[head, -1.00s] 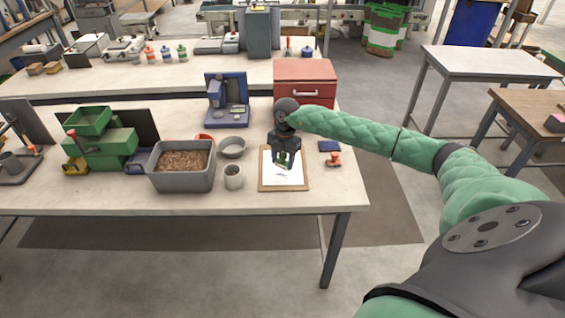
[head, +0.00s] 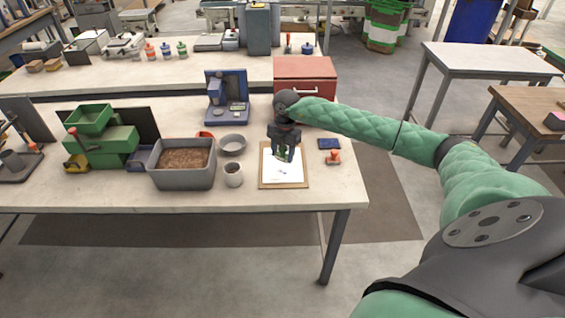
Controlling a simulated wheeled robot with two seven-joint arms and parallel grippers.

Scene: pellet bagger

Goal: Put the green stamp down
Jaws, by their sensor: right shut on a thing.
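My right gripper (head: 283,155) is over the upper part of a clipboard (head: 300,184) with white paper (head: 282,176). It is shut on the green stamp (head: 281,154), which shows only as a small green patch between the dark fingers. Small dark marks show on the paper below the gripper. I cannot tell whether the stamp touches the paper or is a little above it. A dark blue pad (head: 329,143) and an orange-red stamp (head: 333,157) are to the right of the clipboard. My left gripper is not in view.
A grey mug (head: 233,174), a grey bowl (head: 232,143) and a grey bin of brown pellets (head: 183,181) are left of the clipboard. A blue device (head: 227,112) and a red toolbox (head: 305,82) stand behind. The table front right is clear.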

